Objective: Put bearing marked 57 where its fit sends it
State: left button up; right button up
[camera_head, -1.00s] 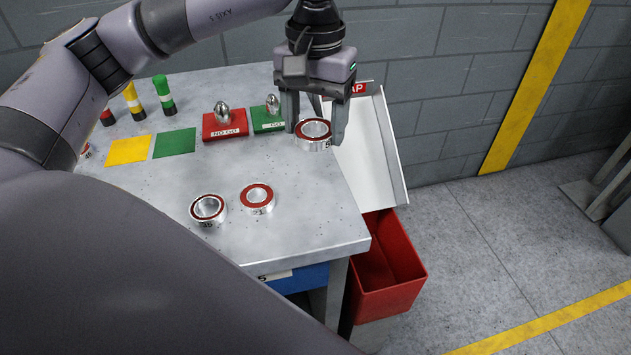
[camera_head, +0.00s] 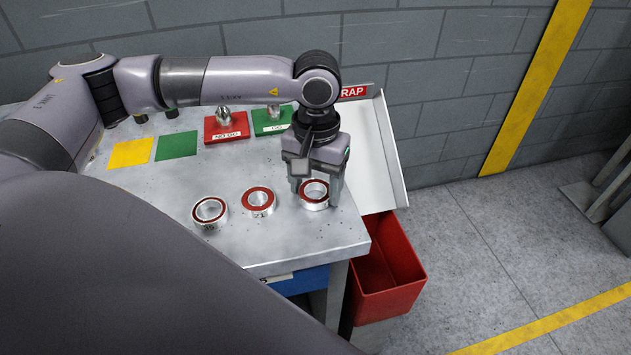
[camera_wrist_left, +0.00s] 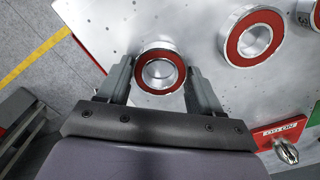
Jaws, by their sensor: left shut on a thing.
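My left gripper (camera_head: 317,188) points down near the right edge of the table and is shut on a silver bearing with a red face (camera_head: 314,204). In the left wrist view the same bearing (camera_wrist_left: 160,88) sits between the two fingers. It is at or close to the tabletop; I cannot tell whether it touches. Its number is hidden now. Two similar bearings, one (camera_head: 259,202) marked about 21 and one (camera_head: 210,212) with an unclear number, lie to its left. A red NO GO pad (camera_head: 226,132) and a green GO pad (camera_head: 270,122), each with a metal plug gauge, stand behind.
Yellow (camera_head: 131,153) and green (camera_head: 177,145) squares lie flat at the table's left. A white sloped chute (camera_head: 372,150) with a partly covered SCRAP sign (camera_head: 353,92) runs along the right side. A red bin (camera_head: 385,280) stands below it. The front of the table is clear.

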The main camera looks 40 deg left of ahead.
pick_arm(q)
jog(key=shift+f+b, duration=0.2)
jog(key=shift+b, duration=0.1)
jog(key=o, duration=1.2)
jog(key=shift+r, duration=0.1)
jog(key=shift+r+p, duration=0.25)
jog(key=shift+p, duration=0.15)
notch_tip(320, 180, up, 12)
jog(key=shift+w+f+b, duration=0.1)
jog(key=shift+w+b, duration=0.05)
jog(key=shift+b, duration=0.55)
